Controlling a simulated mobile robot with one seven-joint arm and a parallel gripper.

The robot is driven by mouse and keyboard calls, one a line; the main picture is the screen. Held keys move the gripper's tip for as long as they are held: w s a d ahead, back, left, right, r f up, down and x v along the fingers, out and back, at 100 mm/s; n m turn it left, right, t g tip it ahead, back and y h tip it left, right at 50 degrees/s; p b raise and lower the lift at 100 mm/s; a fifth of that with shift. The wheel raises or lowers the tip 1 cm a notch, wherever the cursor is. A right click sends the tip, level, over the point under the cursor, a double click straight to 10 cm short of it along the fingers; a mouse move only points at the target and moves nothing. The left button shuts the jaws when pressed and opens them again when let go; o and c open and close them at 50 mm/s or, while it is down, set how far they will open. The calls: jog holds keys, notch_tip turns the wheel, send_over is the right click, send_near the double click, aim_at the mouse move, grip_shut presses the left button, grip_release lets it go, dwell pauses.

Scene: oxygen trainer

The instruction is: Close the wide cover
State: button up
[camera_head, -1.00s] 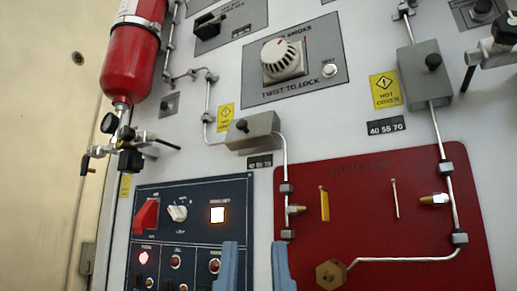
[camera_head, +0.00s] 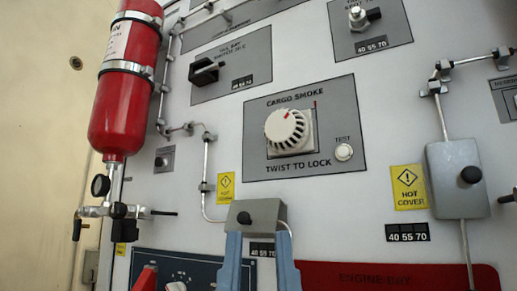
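The wide cover (camera_head: 264,212) is a small grey box-like plate with a black knob on its face. It sits on the white panel below the cargo smoke dial, and its right side slants outward. My gripper (camera_head: 258,237) comes up from the bottom edge with two blue fingers apart. The fingertips overlap the lower left and lower right of the cover in the picture, with the knob above and between them. I cannot tell whether they touch it. Nothing is seen held. The fingers hide part of the cover's lower edge.
A taller grey cover (camera_head: 447,170) with a black knob stands at right. The cargo smoke dial (camera_head: 287,131) is above. A red cylinder (camera_head: 125,95) with valves is at left. Thin pipes run beside the cover. Blue (camera_head: 190,267) and red (camera_head: 390,275) panels lie below.

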notch_tip(320, 180, up, 32)
jog(key=p, duration=3)
jog(key=shift+f, duration=0.2)
